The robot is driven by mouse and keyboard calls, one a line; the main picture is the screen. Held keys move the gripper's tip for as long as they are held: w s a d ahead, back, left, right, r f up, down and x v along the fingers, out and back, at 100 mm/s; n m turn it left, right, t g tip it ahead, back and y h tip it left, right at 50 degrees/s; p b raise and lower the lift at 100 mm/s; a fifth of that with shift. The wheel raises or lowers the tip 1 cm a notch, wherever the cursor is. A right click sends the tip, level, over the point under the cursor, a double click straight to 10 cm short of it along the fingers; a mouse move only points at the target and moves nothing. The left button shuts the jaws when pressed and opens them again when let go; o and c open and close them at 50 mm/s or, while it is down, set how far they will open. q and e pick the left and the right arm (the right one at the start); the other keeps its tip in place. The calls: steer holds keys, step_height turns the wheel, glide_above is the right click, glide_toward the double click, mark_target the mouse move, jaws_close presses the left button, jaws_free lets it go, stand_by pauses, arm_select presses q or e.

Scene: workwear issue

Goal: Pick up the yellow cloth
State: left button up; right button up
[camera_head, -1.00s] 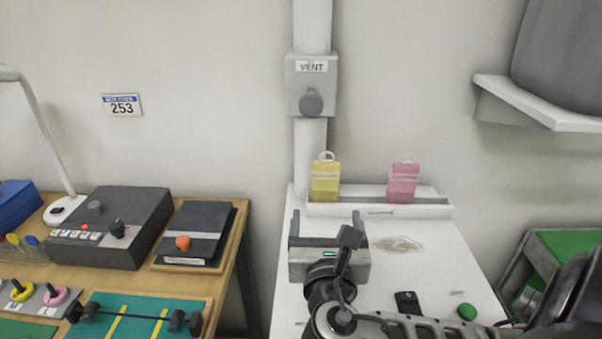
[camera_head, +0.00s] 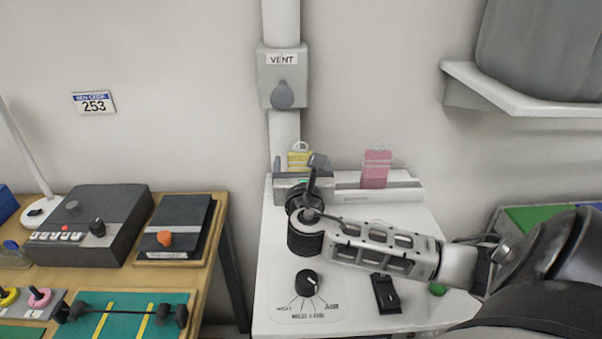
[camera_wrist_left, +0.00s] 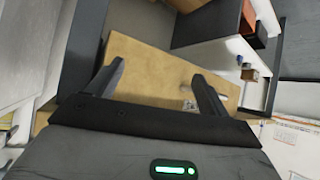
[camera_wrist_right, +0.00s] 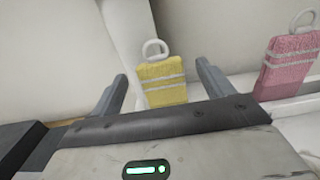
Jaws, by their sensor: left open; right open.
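The yellow cloth (camera_head: 299,160) has pale stripes and a white ring at its top. It stands in the white rack at the back of the white table, its lower part hidden behind my right gripper (camera_head: 302,183). In the right wrist view the yellow cloth (camera_wrist_right: 162,84) shows between the two open fingers of my right gripper (camera_wrist_right: 163,90), apart from both. A pink cloth (camera_head: 376,169) of the same kind stands to its right and also shows in the right wrist view (camera_wrist_right: 288,65). My left gripper (camera_wrist_left: 158,85) is open and empty in the left wrist view.
The white table (camera_head: 275,275) holds a black dial (camera_head: 307,282) and a small black device (camera_head: 385,294). The vent box (camera_head: 283,80) is on the pipe above the rack. A wooden bench (camera_head: 205,262) with a control box (camera_head: 90,225) stands to the left.

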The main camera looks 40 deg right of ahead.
steer(key=shift+w+d, duration=0.35)
steer(key=shift+w, duration=0.1)
steer(key=c, duration=1)
steer(key=shift+o, duration=0.2)
steer(key=shift+r, duration=0.1)
